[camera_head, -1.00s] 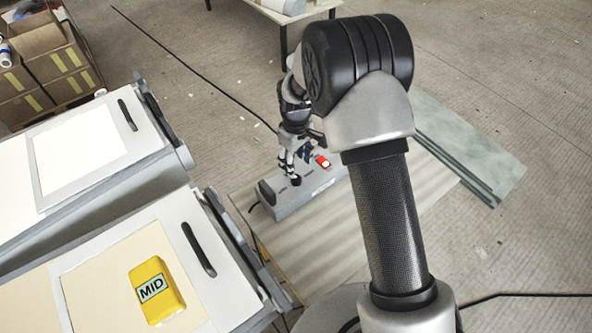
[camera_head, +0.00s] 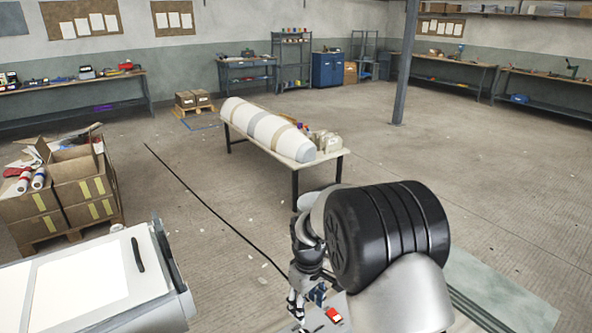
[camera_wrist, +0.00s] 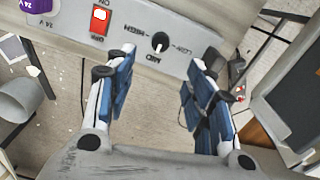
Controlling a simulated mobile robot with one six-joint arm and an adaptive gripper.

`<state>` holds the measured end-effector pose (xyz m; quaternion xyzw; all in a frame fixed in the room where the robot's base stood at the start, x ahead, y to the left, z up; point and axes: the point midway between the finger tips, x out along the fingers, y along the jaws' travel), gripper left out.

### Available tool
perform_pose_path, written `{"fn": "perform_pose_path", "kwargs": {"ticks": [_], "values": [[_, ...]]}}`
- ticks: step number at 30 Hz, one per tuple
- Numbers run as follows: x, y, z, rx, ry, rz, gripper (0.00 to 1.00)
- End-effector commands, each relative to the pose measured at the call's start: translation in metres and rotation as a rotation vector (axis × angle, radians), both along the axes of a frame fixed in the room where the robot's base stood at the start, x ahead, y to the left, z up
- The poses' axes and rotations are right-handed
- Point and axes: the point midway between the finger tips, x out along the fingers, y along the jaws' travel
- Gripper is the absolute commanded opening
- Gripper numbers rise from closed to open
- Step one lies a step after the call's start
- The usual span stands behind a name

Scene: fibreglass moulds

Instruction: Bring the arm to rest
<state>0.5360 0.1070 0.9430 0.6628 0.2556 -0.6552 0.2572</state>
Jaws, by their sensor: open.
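My gripper (camera_head: 297,308) is at the bottom middle of the head view, beside the grey control box (camera_head: 342,303) with its red switch (camera_head: 333,314). In the wrist view, my gripper (camera_wrist: 155,80) is open with nothing between its blue-padded fingers. Beyond the fingertips is the box's panel (camera_wrist: 130,48), with a black dial knob (camera_wrist: 160,42) marked HIGH, MID and LOW and a lit red switch (camera_wrist: 99,20). Whether a fingertip touches the panel is hard to tell. My arm's bent elbow covers part of the head view at lower right.
A table (camera_head: 333,155) bearing a long white-and-grey mould (camera_head: 268,128) stands beyond my arm. Cardboard boxes (camera_head: 75,185) on a pallet and a white-topped unit (camera_head: 85,285) are on the left. A pillar (camera_head: 404,70) stands at back right. Open floor lies between.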

Motion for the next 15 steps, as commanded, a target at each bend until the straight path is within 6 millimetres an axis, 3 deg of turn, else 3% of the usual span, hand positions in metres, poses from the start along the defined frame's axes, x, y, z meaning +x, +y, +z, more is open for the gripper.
{"fn": "perform_pose_path", "kwargs": {"ticks": [5, 9, 15], "values": [[-0.021, -0.021, 0.076, 0.016, -0.065, -0.105, 0.49], [-0.056, -0.04, 0.133, 0.031, -0.117, -0.209, 0.49], [-0.118, -0.066, 0.194, 0.058, -0.19, -0.355, 0.49]]}}
